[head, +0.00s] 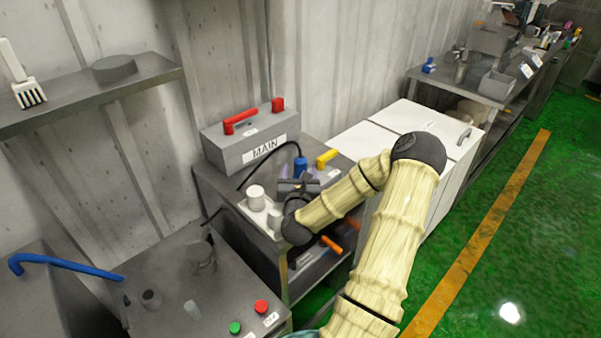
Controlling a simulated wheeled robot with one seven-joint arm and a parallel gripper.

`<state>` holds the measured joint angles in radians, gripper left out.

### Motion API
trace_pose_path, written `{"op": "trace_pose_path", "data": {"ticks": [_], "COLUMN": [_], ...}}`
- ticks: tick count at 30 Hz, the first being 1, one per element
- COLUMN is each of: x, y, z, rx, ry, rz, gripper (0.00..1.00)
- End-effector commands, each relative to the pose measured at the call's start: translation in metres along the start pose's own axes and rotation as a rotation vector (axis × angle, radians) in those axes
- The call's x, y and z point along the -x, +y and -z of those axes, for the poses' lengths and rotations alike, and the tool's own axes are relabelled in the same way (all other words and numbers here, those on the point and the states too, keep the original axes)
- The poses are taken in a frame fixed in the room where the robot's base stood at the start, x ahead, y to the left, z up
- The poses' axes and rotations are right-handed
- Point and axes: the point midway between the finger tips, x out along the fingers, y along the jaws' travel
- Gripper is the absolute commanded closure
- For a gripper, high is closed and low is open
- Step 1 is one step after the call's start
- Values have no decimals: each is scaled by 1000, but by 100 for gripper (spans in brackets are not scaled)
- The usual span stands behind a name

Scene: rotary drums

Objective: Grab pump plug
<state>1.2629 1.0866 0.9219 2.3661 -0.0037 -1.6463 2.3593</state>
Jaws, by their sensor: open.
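A small blue plug (300,166) stands on the grey bench in front of the grey MAIN box (250,142). A black cable arches to it from the left. I take this to be the pump plug. My gripper (299,182) is just in front of and below the plug in the picture, at the end of my pale ribbed arm. It is open. The fingers are small and dark here, and I cannot tell whether they touch the plug. My wrist hides part of the bench top.
White cylinders (256,197) stand left of my gripper. A yellow handle (327,158) is to its right, and an orange handle (332,244) is below. A panel with red (261,307) and green buttons is in front. White cabinets (405,125) stand behind my arm.

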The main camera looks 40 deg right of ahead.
Motion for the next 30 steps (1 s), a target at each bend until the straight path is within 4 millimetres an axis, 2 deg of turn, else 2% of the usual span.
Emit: {"op": "trace_pose_path", "data": {"ticks": [3,16,25,30], "x": [-10,-16,-54,-64], "y": [0,0,-1,-2], "z": [-1,0,4,6], "rx": [0,0,0,1], "ry": [0,0,-1,0], "rz": [0,0,0,0], "gripper": [37,37,37,37]}}
